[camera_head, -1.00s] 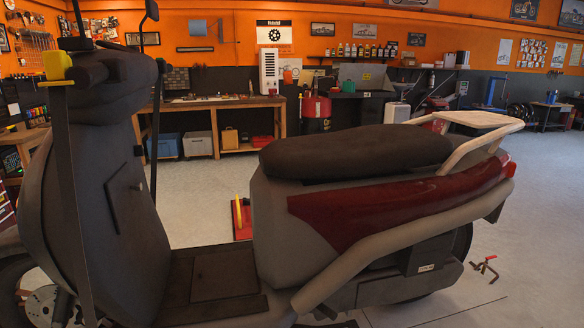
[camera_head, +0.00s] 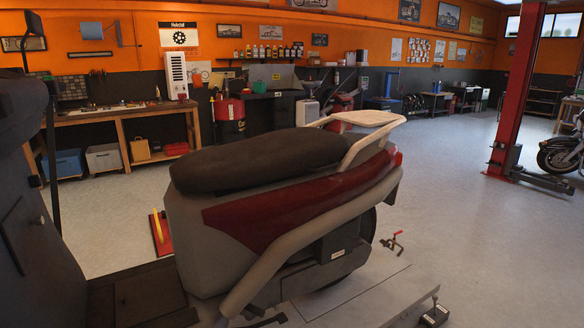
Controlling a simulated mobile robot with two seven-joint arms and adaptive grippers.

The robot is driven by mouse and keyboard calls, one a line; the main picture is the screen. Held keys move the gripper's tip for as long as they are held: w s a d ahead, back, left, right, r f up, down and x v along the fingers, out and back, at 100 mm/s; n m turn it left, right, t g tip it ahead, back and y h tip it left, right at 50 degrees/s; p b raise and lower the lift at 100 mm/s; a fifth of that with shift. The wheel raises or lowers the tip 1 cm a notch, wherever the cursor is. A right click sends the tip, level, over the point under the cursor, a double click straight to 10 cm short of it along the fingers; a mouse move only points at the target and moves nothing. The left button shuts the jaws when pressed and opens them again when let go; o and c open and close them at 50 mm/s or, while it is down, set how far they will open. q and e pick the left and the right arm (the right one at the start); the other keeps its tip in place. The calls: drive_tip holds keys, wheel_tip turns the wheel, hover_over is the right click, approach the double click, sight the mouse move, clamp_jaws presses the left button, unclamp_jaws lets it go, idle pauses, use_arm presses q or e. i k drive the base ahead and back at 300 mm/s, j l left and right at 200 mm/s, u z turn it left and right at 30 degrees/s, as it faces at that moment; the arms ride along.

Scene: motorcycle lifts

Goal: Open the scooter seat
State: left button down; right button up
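The scooter fills the left and middle of the head view, with its front shield at the left edge. Its dark padded seat (camera_head: 258,158) lies flat and closed on top of the grey and red rear body (camera_head: 300,200). A pale rear rack (camera_head: 358,122) curves up behind the seat. Neither of my grippers shows in this view.
A wooden workbench (camera_head: 120,115) with boxes under it stands along the back wall. A red lift post (camera_head: 515,90) and another motorcycle (camera_head: 562,150) are at the right. A red-handled clamp (camera_head: 393,242) is near the scooter's rear. Open grey floor (camera_head: 455,215) lies to the right.

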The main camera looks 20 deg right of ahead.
sight(282, 155)
drive_tip(key=i+l, duration=0.2)
drive_tip(key=i+z, duration=0.1)
drive_tip(key=z, duration=0.25)
drive_tip(key=i+z, duration=0.1)
drive_tip(key=z, duration=0.3)
drive_tip(key=i+z, duration=0.1)
drive_tip(key=z, duration=0.25)
